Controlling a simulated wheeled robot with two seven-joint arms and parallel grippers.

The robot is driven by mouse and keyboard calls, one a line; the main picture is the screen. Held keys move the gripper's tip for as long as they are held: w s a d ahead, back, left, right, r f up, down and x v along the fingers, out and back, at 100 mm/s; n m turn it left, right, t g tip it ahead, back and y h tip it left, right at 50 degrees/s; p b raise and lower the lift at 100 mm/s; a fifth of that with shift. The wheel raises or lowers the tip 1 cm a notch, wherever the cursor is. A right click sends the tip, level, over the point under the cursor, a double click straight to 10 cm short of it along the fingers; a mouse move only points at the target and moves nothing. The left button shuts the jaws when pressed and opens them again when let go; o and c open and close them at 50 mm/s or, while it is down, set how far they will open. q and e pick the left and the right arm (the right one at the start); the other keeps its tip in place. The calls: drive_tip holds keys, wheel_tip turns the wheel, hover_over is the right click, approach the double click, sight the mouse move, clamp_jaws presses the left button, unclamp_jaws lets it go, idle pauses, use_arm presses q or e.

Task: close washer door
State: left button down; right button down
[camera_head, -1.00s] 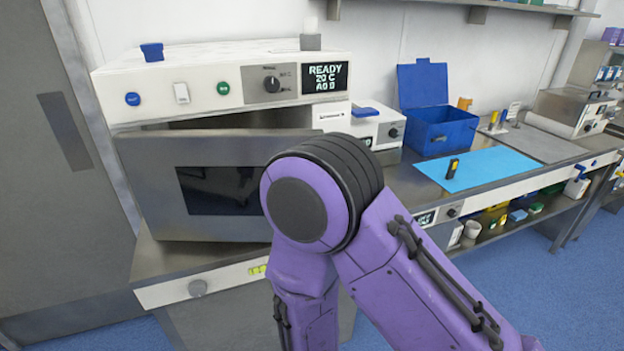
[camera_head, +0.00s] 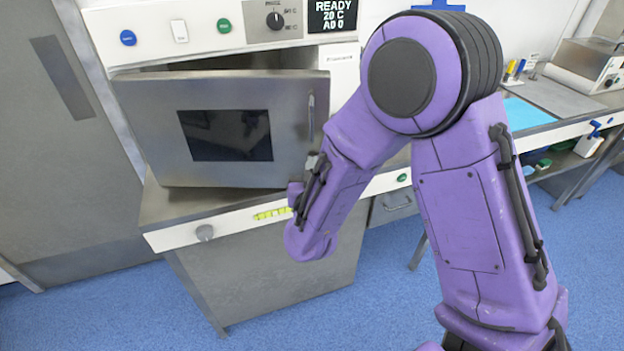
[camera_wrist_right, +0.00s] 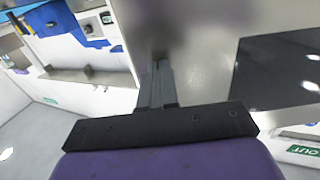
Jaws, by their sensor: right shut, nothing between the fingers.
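The washer (camera_head: 200,45) is a white and steel unit on the bench at left. Its grey steel door (camera_head: 150,130) with a dark window (camera_head: 228,135) stands ajar, with a dark gap along its top. A vertical handle (camera_head: 311,117) is near the door's right edge. My right gripper (camera_head: 313,160) is at the door's lower right, below the handle, partly hidden by my wrist. In the right wrist view the thin fingers (camera_wrist_right: 160,72) are together and empty, pointing at the door face (camera_wrist_right: 205,55); I cannot tell whether they touch it. My left gripper is not visible.
The steel bench (camera_head: 180,207) juts out below the door. To the right, a blue mat (camera_head: 525,113) and a grey device (camera_head: 590,65) lie along the counter. The blue floor (camera_head: 90,290) in front is clear.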

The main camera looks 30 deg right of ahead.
drive_tip(key=shift+w+d, duration=0.25)
